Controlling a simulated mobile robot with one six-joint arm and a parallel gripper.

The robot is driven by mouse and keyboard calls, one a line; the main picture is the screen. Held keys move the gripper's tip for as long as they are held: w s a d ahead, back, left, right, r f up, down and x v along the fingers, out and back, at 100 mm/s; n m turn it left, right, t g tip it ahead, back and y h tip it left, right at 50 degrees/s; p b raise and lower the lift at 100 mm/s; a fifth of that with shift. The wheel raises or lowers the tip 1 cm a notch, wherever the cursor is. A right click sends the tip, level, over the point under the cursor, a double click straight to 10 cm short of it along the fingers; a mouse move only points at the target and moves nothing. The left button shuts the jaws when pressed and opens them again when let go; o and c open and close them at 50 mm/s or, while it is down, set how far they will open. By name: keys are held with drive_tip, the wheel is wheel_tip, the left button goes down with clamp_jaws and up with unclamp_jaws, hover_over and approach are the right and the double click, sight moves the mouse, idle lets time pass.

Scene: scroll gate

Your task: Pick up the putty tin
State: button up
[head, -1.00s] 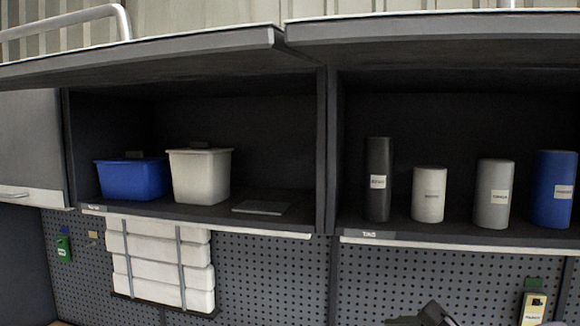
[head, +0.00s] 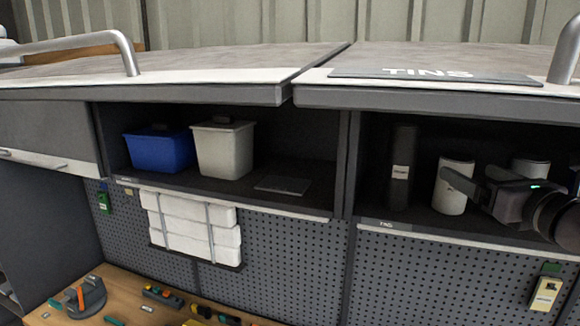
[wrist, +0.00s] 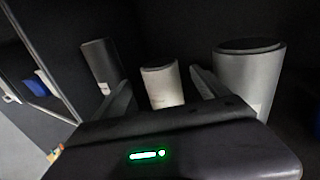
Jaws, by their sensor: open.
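Several tins stand in the open right cupboard; their labels are too small to read, so I cannot tell which is the putty tin. A tall dark tin (head: 401,165) is at the left, then a short white tin (head: 449,199), then a grey tin (head: 531,167) partly hidden by my arm. My gripper (head: 466,172) is open and empty in front of the tins. In the wrist view, the short white tin (wrist: 162,86) stands between and beyond the fingers, the grey tin (wrist: 249,80) is right of them and the dark tin (wrist: 101,62) left.
The left cupboard holds a blue bin (head: 160,152), a white bin (head: 222,150) and a flat dark plate (head: 283,185). A divider (head: 346,165) separates the two cupboards. The raised door marked TINS (head: 435,76) lies above. Tools lie on the workbench (head: 135,285) below.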

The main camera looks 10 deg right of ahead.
sight(456, 165)
drive_tip(key=shift+w+r, duration=0.1)
drive_tip(key=shift+w, duration=0.3)
drive_tip(key=w, duration=0.1)
drive_tip(key=w+p, duration=0.1)
drive_tip(key=w, duration=0.3)
drive_tip(key=shift+w+d, duration=0.25)
drive_tip(key=shift+d, duration=0.1)
drive_tip(key=shift+s+a, duration=0.15)
drive_tip(key=shift+s, duration=0.1)
drive_tip(key=shift+c, duration=0.3)
drive_tip(key=shift+s, duration=0.1)
drive_tip(key=c, duration=0.3)
clamp_jaws()
